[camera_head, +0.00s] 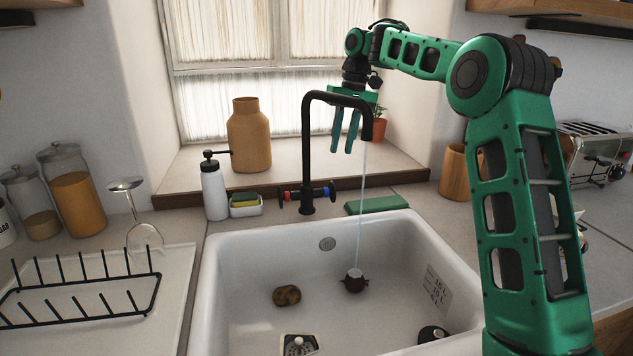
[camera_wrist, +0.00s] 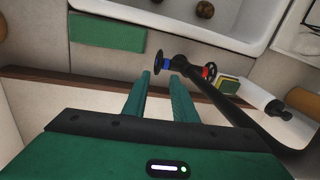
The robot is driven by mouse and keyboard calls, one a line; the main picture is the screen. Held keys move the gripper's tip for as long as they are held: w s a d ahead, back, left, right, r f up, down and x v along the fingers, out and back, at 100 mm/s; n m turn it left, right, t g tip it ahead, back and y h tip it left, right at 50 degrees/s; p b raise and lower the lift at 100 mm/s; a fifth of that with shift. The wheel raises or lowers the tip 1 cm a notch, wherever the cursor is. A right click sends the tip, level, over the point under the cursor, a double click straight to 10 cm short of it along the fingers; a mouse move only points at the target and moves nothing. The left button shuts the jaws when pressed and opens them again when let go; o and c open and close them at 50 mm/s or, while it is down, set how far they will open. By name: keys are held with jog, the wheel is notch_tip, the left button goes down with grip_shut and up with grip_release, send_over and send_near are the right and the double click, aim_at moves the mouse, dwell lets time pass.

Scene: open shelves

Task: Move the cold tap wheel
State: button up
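The black tap (camera_head: 307,150) stands behind the sink, and a thin stream runs from its spout. The cold tap wheel (camera_head: 332,189), with a blue band, is on the right of the tap body. In the wrist view the cold wheel (camera_wrist: 158,62) shows just beyond the fingertips. The red-banded hot wheel (camera_head: 281,196) is on the opposite side. My gripper (camera_head: 342,150) is open and empty, fingers pointing down, above the cold wheel and beside the tap's neck. In the wrist view my gripper (camera_wrist: 160,76) shows a clear gap between the fingers; no contact with the wheel is visible.
The white sink (camera_head: 225,265) holds a potato-like item (camera_head: 287,295) and a dark round item (camera_head: 354,284) under the stream. A soap bottle (camera_head: 214,188) and sponge holder (camera_head: 246,206) stand left. A plant (camera_head: 378,128) is behind my gripper.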

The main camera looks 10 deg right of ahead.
send_near(328, 192)
notch_tip(328, 192, down, 5)
jog(key=shift+d+f, duration=0.15)
dwell(0.4)
grip_shut()
